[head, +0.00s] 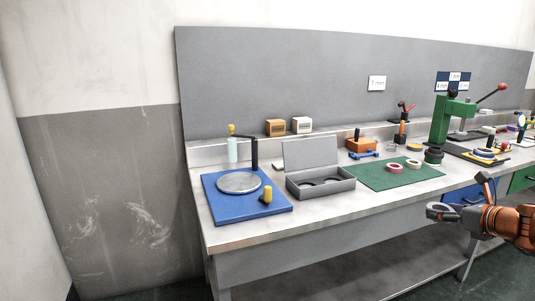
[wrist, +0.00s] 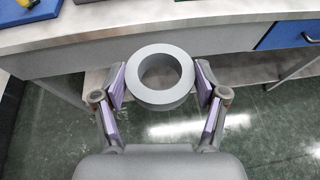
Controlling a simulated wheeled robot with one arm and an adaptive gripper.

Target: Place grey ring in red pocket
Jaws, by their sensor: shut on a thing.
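The grey ring (wrist: 160,78) is a thick round ring with an open centre. My gripper (wrist: 160,85) is shut on it, with a purple-padded finger on each side of its outer wall. In the head view my gripper (head: 440,212) is at the right, in front of the bench and off its front edge, with the ring (head: 434,209) at its tip. An open grey case (head: 320,190) with a raised lid stands on the bench, with dark rounded shapes inside. I cannot make out a red pocket in either view.
A blue board (head: 225,214) with a round plate stands left of the case. A green mat (head: 375,174) with two small rings lies right of it. A green press (head: 440,120) stands further right. Free floor (wrist: 250,145) shows below the gripper.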

